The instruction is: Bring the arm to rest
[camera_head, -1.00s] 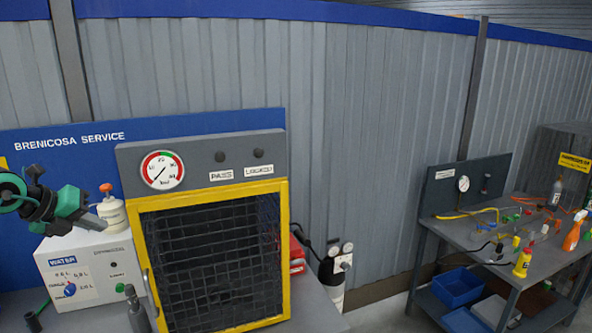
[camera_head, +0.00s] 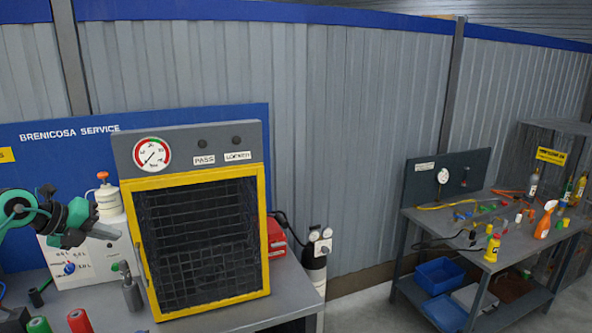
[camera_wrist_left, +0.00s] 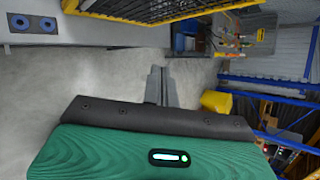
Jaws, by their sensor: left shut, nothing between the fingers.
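My left gripper (camera_head: 110,233) comes in from the left in the head view, in front of the white water dosing box (camera_head: 92,262). Its jaws are shut and empty. In the left wrist view its closed fingers (camera_wrist_left: 157,87) point out over bare grey floor. The box and the white bottle with an orange cap (camera_head: 107,196) stand behind the gripper; the gripper hides part of the box. I cannot tell the gap between gripper and box. My right gripper is not in view.
A yellow-framed test cage (camera_head: 203,178) with a gauge stands right of the gripper on the bench. A side workbench (camera_head: 455,220) with bottles stands at the right. Floor between is clear.

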